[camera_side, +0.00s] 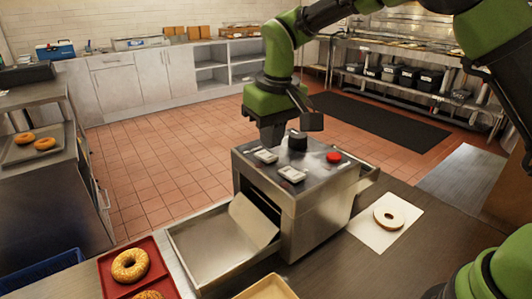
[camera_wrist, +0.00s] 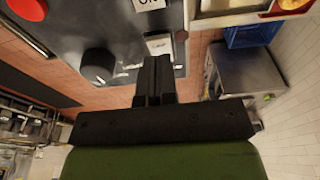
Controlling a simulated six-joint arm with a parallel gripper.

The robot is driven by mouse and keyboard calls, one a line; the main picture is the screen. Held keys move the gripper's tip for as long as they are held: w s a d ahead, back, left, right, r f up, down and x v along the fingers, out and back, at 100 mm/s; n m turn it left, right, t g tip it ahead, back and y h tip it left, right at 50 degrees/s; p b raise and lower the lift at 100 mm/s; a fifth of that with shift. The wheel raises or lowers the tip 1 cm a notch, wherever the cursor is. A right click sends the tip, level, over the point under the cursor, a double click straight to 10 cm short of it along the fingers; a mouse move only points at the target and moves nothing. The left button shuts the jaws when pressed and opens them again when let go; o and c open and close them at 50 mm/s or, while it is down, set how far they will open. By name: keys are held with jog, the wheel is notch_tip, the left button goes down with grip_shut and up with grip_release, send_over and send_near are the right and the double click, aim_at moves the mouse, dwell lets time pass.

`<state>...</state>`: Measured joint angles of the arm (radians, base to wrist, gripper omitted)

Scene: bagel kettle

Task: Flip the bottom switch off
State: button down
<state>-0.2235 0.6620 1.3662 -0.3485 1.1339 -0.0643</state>
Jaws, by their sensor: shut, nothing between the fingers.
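The metal machine (camera_side: 318,208) stands on the counter with two white switches on its top. One switch (camera_side: 265,156) is at the far left; the other (camera_side: 291,174) is nearer the front. My gripper (camera_side: 270,143) is shut and empty, pointing down just behind the far-left switch. In the wrist view the shut fingers (camera_wrist: 154,68) are close beside a white switch (camera_wrist: 160,44); I cannot tell whether they touch it.
A black knob (camera_side: 297,140) and red button (camera_side: 333,157) are on the machine top. A metal tray (camera_side: 190,250) sticks out at its left. A bagel (camera_side: 389,216) lies on white paper at right. A red tray (camera_side: 110,270) with bagels is at front left.

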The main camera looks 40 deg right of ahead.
aim_at(271, 157)
jog(key=shift+f, duration=1.2)
dwell(1.0)
jog(key=shift+r, duration=3.55)
jog(key=shift+s+r, duration=0.1)
jog(key=s+d+r+m+t+y, duration=0.1)
jog(key=s+d+r, duration=0.1)
jog(key=s+r, duration=0.3)
jog(key=s+d+r+m+t, duration=0.1)
jog(key=s+d+r+t, duration=0.15)
jog(key=s, duration=0.55)
jog(key=s+d+f+m+t+y, duration=0.1)
jog(key=s+f+m+t, duration=0.1)
jog(key=s, duration=0.9)
